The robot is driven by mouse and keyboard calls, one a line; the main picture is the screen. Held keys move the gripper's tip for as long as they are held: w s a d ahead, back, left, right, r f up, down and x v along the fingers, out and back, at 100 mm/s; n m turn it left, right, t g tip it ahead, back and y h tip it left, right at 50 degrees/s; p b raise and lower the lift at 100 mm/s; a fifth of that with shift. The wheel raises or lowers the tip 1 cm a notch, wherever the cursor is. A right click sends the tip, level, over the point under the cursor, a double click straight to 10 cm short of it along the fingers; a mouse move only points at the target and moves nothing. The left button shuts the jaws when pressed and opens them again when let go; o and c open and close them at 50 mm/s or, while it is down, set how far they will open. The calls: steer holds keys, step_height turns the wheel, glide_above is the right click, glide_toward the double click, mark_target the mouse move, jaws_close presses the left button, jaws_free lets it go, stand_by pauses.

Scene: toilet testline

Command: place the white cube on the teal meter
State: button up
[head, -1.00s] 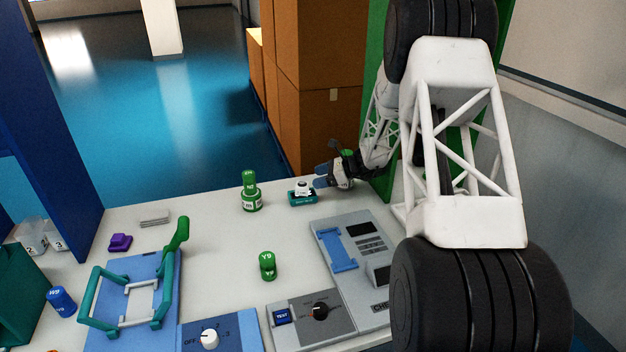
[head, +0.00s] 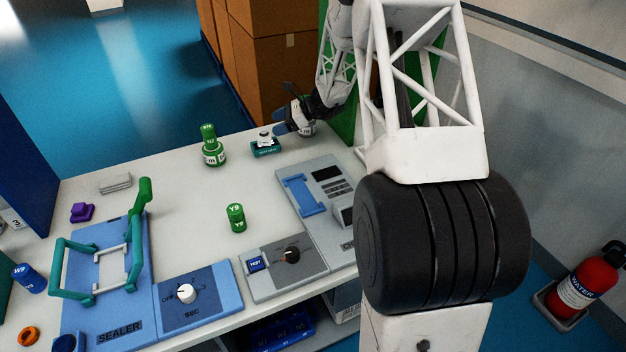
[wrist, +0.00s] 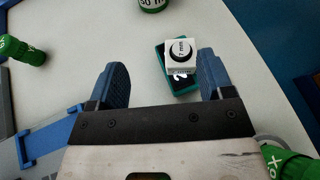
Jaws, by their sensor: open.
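The white cube (head: 264,140) has a black round piece on top and sits on the teal meter (head: 265,150) at the back of the bench. In the wrist view the cube (wrist: 180,62) is marked "7 mm", and the teal meter (wrist: 186,88) shows around and below it. The cube covers much of the meter's top. My gripper (head: 281,127) is just right of the cube in the head view. In the wrist view my gripper (wrist: 160,60) is open, with the cube ahead, closer to the right finger. I see no clear contact with the cube.
Stacked green weights (head: 212,150) stand left of the meter. A green Y9 cylinder (head: 236,217) stands nearer the front. A grey checker device (head: 318,200) lies right of it. A green cylinder (wrist: 288,165) shows at the wrist view's lower right. The bench between is clear.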

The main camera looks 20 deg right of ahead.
steer(key=s+a+r+n+g+h, duration=0.25)
steer(key=s+a+r+n, duration=0.45)
steer(key=s, duration=0.5)
steer(key=s+a+r+n+g+h, duration=0.1)
steer(key=s+a+r+n+h, duration=0.25)
steer(key=s+r, duration=0.8)
steer(key=s+r+n+t+h, duration=0.1)
steer(key=s+n+h, duration=0.5)
steer(key=s, duration=2.3)
steer(key=r+n, duration=0.1)
steer(key=n, duration=0.3)
steer(key=shift+s+a+n+t, duration=0.3)
steer(key=shift+n+t, duration=0.05)
